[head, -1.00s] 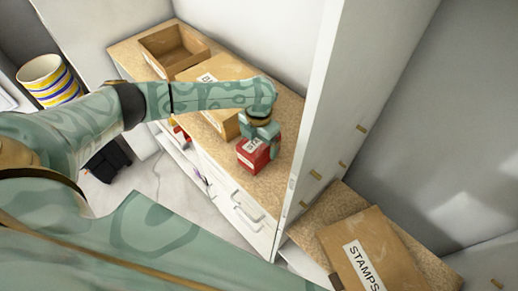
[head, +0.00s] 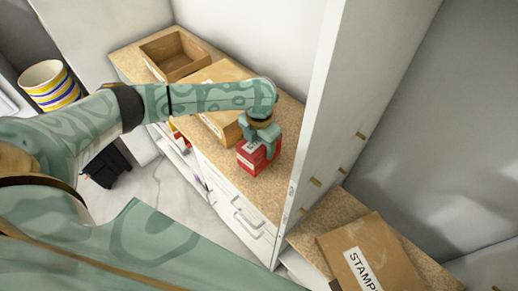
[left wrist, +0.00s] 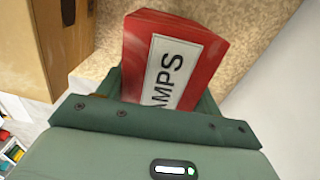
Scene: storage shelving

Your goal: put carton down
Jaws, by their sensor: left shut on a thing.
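The red carton (head: 254,158) with a white label is at the front part of the cork-topped shelf (head: 284,150). My left gripper (head: 262,134) comes down on it from above and is shut on it. In the left wrist view the carton (left wrist: 196,62) sticks out beyond the green gripper (left wrist: 150,105), and part of its label lettering shows. The carton is very near the shelf surface; I cannot tell whether its base touches. My right gripper is not in view.
A cardboard box (head: 212,75) stands behind my left forearm, with an open wooden tray (head: 172,56) farther back. A tall white panel (head: 330,110) stands right of the carton. A box labelled STAMPS (head: 385,250) lies on the lower right shelf.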

